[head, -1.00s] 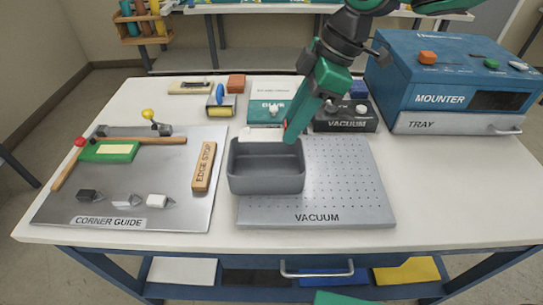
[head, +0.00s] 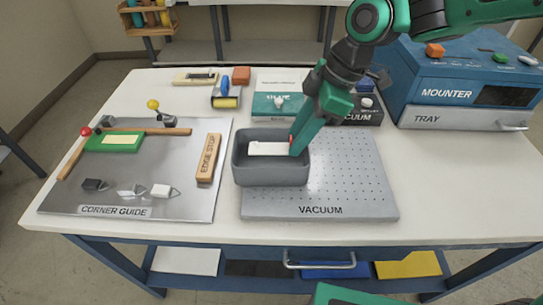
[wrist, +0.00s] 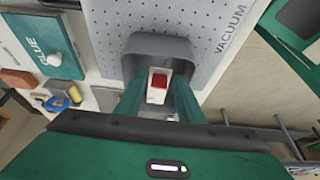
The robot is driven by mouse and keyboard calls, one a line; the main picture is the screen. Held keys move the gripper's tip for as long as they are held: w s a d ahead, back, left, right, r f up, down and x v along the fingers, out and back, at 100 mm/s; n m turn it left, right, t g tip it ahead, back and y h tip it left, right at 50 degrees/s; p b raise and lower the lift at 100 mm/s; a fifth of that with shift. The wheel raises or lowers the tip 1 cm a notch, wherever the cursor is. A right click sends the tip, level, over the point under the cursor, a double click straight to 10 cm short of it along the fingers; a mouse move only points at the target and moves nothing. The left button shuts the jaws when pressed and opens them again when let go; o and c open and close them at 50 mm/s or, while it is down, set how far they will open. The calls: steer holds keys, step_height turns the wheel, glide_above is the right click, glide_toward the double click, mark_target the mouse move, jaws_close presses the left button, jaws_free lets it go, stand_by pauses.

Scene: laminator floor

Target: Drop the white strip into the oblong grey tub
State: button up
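My gripper (head: 294,150) reaches down into the right side of the tub, at the strip's red end. In the wrist view the two green fingers (wrist: 160,100) stand on either side of the strip (wrist: 156,108), close against it, with its red patch between them. The tub (wrist: 160,45) shows around the fingertips. Whether the strip touches the tub floor is hard to tell.
The tub stands on the perforated vacuum plate (head: 350,185). The corner guide board (head: 130,185) with an edge stop block (head: 208,158) lies to the left. A glue box (head: 285,85), a vacuum box (head: 362,115) and the blue mounter (head: 455,75) stand behind and right.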

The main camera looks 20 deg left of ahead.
steer(key=shift+o, duration=1.3)
steer(key=v, duration=1)
steer(key=shift+d+r, duration=0.2)
steer(key=shift+r, duration=0.15)
steer(key=d+f+m+t+h, duration=0.1)
steer(key=d+f+m, duration=0.2)
steer(key=d+m, duration=0.7)
steer(key=d+f+m+t+h, duration=0.15)
steer(key=d+m, duration=0.25)
steer(key=d, duration=1.2)
steer(key=s+d+f+m+h, duration=0.1)
steer(key=s+d+f+m, duration=0.2)
steer(key=s+d+m, duration=0.3)
steer(key=s+d+f+m+g, duration=0.1)
steer(key=s+d+f+m, duration=0.3)
steer(key=s+d+m, duration=0.3)
steer(key=s+d, duration=0.3)
steer(key=d, duration=0.1)
steer(key=shift+h, duration=0.35)
